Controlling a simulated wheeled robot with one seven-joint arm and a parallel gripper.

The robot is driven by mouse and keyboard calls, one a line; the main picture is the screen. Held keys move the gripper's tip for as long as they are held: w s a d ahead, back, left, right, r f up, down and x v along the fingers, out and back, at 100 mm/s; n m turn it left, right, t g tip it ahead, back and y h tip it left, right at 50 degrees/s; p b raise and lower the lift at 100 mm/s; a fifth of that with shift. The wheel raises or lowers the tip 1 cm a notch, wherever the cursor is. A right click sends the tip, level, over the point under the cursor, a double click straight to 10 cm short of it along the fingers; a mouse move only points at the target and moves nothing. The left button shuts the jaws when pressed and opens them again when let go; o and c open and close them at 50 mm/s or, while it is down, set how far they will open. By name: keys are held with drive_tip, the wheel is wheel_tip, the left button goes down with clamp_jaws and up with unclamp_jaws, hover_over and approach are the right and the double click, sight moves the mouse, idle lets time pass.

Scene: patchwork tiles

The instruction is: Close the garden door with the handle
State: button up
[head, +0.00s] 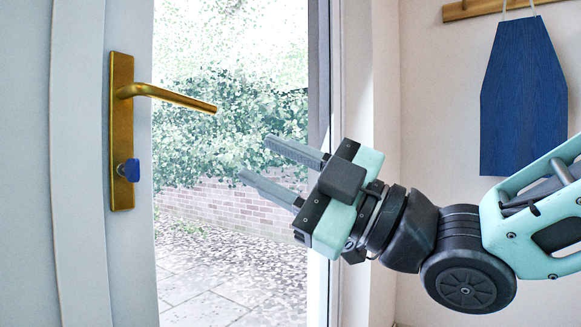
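The garden door (80,250) stands open at the left, a pale panel seen close up. Its brass lever handle (168,96) points right and slightly down from a tall brass plate (121,150). A blue knob or key (129,170) sits low on the plate. My gripper (254,159) is in front of the doorway opening, right of and below the handle's tip. Its two grey fingers are apart and point left and up. Nothing shows between them, and they look clear of the handle.
The door frame (325,230) stands right of the opening, behind my gripper. A blue apron (522,100) hangs from a wooden rail (480,9) on the right wall. Outside are paving (215,290), a brick wall (225,205) and bushes. The space between my fingers and the door looks free.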

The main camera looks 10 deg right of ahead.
drive_tip(key=shift+v, duration=1)
